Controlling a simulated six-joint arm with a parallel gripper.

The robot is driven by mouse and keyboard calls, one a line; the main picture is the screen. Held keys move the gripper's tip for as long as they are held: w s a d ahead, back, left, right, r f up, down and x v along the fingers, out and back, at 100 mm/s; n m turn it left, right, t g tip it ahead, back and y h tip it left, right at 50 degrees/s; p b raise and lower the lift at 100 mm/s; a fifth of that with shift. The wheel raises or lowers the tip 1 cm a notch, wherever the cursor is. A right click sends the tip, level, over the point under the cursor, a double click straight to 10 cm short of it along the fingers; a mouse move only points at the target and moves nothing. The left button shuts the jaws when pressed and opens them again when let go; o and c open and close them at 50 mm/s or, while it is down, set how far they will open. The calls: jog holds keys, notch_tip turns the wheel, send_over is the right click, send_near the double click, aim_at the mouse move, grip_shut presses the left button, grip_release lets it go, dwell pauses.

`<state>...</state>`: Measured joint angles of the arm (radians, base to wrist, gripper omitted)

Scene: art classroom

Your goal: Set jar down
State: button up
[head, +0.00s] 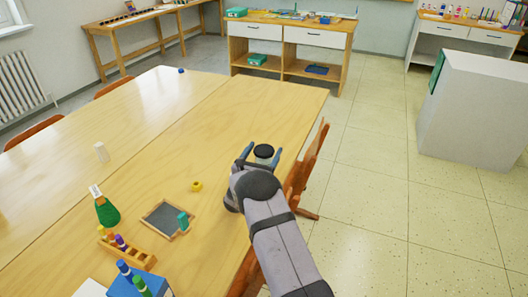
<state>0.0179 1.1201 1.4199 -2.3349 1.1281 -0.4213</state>
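A jar with a black lid (264,150) and a pale body is between the two blue-grey fingers of my gripper (261,155), near the right edge of the long wooden table (215,125). The fingers lie close along both sides of the jar, and my gripper looks shut on it. The jar looks upright. My gripper and wrist hide its lower part, so I cannot tell whether its base touches the table.
A chair (308,165) adjoins the right edge. The far tabletop is mostly clear.

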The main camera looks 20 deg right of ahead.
jog(key=shift+r, duration=0.2)
jog(key=shift+s+a+f, duration=0.1)
jog(key=shift+s+a, duration=0.1)
jog(key=shift+a, duration=0.05)
jog(key=b+v, duration=0.1)
jog(key=v, duration=1)
jog(key=shift+s+a, duration=0.1)
jog(key=shift+s, duration=0.1)
